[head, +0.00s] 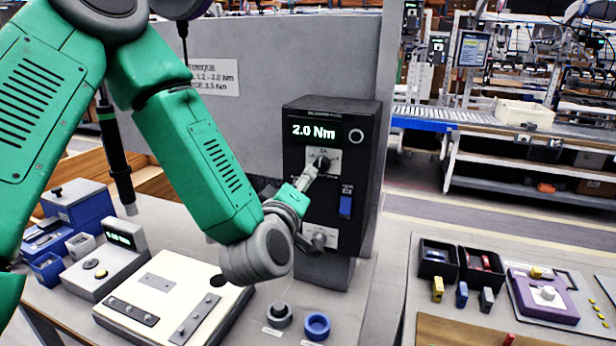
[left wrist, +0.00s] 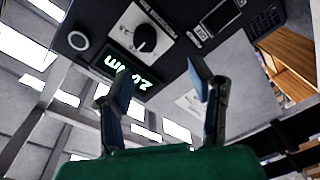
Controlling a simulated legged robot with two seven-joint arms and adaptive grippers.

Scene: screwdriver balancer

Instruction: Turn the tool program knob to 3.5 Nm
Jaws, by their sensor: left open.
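The black controller box (head: 331,125) stands upright at the back of the bench, and its lit display (head: 314,132) reads 2.0 Nm. The dark program knob (head: 323,161) sits on a white plate below the display. In the left wrist view the knob (left wrist: 146,38) and display (left wrist: 129,71) appear rotated, and the knob's pale pointer mark shows. My left gripper (head: 316,203) is open and empty at the box's front. In the left wrist view its fingers (left wrist: 160,75) are apart, with the knob beyond their tips. Contact with the knob cannot be told. My right gripper is out of view.
A blue rocker switch (head: 346,206) sits right of the gripper on the box. A pale fixture plate (head: 160,285), a small display unit (head: 105,262) and two round holders, one blue (head: 317,325), occupy the bench. A grey panel (head: 270,60) stands behind.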

